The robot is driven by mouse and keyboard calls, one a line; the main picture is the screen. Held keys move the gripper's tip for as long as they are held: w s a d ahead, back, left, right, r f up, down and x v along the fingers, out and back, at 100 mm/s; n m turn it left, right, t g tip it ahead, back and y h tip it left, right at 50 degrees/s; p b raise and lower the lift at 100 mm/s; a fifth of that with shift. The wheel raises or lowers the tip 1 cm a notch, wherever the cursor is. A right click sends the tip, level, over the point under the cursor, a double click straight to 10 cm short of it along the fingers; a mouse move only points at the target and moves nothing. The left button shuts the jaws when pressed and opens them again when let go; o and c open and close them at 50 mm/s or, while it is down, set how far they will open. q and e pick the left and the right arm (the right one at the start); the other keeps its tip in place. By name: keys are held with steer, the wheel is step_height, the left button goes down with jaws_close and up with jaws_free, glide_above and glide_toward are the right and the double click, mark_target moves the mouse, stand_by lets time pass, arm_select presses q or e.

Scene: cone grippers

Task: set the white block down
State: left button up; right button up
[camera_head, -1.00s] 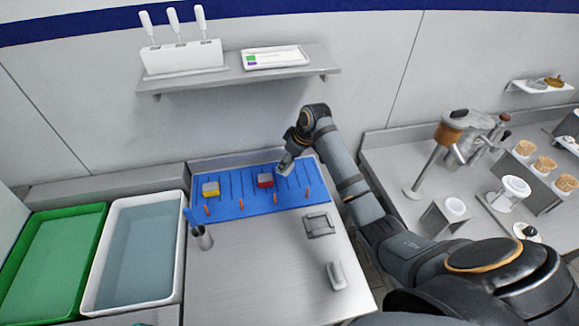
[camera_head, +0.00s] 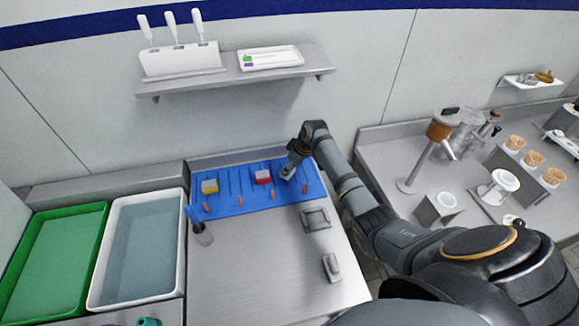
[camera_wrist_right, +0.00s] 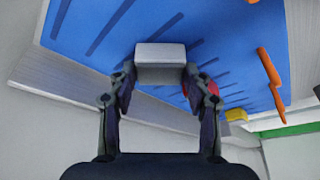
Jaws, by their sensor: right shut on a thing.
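My right gripper (camera_head: 288,171) is over the right part of the blue slotted board (camera_head: 232,204). In the right wrist view, the right gripper (camera_wrist_right: 160,74) is shut on the white block (camera_wrist_right: 160,53), one finger at each side. The block is in front of the blue board (camera_wrist_right: 110,30); I cannot tell whether it touches it. A red block (camera_head: 263,180) with a pale top stands left of the gripper, and a yellow block (camera_head: 210,189) with a pale top farther left. My left gripper is not in view.
Several orange pegs (camera_head: 240,201) line the board's front edge. A dark cup (camera_head: 202,236) stands at the board's front left. A grey square tray (camera_head: 315,219) and a small grey object (camera_head: 331,267) lie on the steel counter (camera_head: 255,275), which is otherwise mostly clear.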

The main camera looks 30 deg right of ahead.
steer(key=o, duration=1.2)
steer(key=shift+r, duration=0.1)
steer(key=shift+d+r, duration=0.1)
steer(key=shift+r, duration=0.15)
steer(key=b+v, duration=0.1)
steer(key=v, duration=1)
steer(key=shift+s+r, duration=0.15)
steer(key=shift+r, duration=0.05)
